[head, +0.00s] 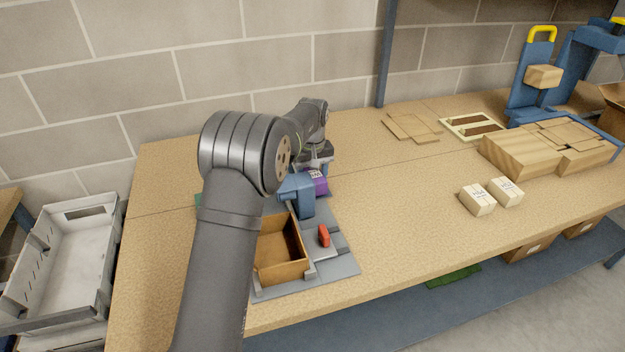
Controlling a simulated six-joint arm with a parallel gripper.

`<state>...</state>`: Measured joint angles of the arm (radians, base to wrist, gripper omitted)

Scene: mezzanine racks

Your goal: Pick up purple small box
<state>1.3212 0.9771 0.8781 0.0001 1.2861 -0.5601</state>
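The purple small box (320,187) is on the workbench just right of a blue fixture, with a white label with dark print on its upper face. Its left side is partly hidden by the blue fixture (303,196). My gripper (317,163) is directly above and behind the box, very close to it. The fingers are small and partly hidden, so I cannot tell whether they are open or touching the box.
A wooden open box (281,262) and a red part (323,236) sit on a grey plate (345,268) in front. Two small cartons (477,199) (507,191) stand to the right. Wood stacks and a blue stand (533,80) are farther right. The bench middle is clear.

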